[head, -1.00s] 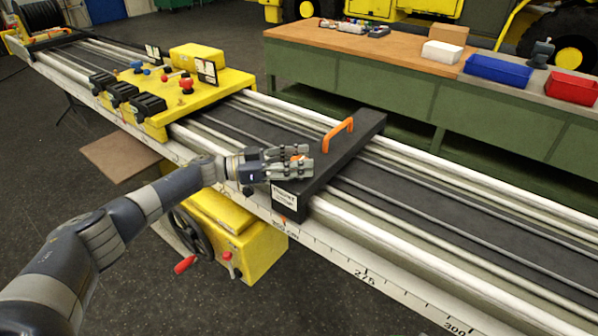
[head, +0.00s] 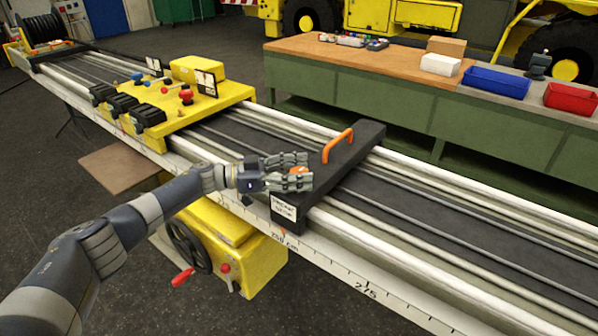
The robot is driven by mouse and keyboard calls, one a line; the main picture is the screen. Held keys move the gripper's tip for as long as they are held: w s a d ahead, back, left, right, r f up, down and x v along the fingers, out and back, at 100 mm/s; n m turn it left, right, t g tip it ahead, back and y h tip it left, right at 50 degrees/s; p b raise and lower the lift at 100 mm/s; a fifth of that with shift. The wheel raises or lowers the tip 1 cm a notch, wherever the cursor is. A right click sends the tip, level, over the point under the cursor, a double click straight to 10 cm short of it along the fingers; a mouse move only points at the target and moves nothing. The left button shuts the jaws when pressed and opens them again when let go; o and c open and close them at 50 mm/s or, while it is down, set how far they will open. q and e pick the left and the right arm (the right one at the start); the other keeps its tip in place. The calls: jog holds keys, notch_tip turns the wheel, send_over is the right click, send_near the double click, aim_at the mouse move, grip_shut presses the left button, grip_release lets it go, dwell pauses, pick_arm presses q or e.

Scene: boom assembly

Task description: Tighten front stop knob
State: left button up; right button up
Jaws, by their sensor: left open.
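The front stop is a black block (head: 340,170) lying across the rails, with an orange handle (head: 338,145) on top and a white label (head: 283,208) on its near end. A small orange knob (head: 298,170) shows between the fingers of my left gripper (head: 301,170). The gripper is open, with its fingers on either side of the knob, above the near part of the block. The fingers hide much of the knob, and I cannot tell whether they touch it. My right gripper is not in view.
The long rail bed carries a yellow carriage (head: 190,105) with knobs and black blocks. A yellow box with a handwheel (head: 188,240) hangs below the near side. A green workbench (head: 400,100) with a blue bin (head: 497,82) and a red bin (head: 571,98) stands behind.

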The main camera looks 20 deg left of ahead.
pick_arm(q)
jog(key=v, duration=1.2)
jog(key=shift+a, duration=0.1)
